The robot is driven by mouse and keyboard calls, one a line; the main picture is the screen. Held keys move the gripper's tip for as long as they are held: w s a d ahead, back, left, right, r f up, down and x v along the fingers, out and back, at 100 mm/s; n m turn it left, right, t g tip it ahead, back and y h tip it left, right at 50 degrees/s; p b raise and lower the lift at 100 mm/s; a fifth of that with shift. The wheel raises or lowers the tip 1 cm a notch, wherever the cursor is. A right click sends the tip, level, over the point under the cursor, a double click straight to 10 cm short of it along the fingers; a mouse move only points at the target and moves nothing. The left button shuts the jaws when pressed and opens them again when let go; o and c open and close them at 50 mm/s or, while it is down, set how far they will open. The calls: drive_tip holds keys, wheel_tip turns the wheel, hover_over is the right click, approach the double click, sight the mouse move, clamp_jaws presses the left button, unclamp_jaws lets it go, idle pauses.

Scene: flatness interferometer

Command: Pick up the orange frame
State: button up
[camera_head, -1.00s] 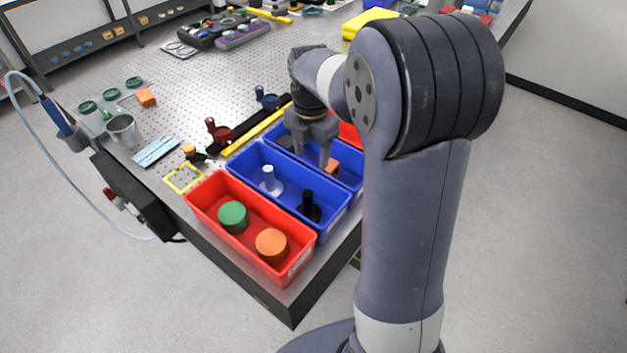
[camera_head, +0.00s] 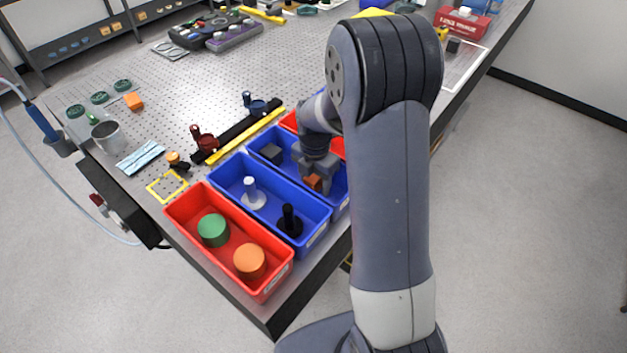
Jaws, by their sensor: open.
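The orange frame (camera_head: 313,183) appears to be the small orange piece in the far blue bin (camera_head: 338,204); its shape is partly hidden by my gripper. My gripper (camera_head: 314,182) is open and points down into this bin, with its fingers around or just above the orange piece. I cannot tell whether they touch it. A dark grey block (camera_head: 270,153) lies at the left end of the same bin.
The near blue bin (camera_head: 317,224) holds a white and a black post. A red bin (camera_head: 180,220) holds a green and an orange cylinder. A yellow bar (camera_head: 246,137) lies behind the bins.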

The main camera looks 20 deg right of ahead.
drive_tip(key=c, duration=1.1)
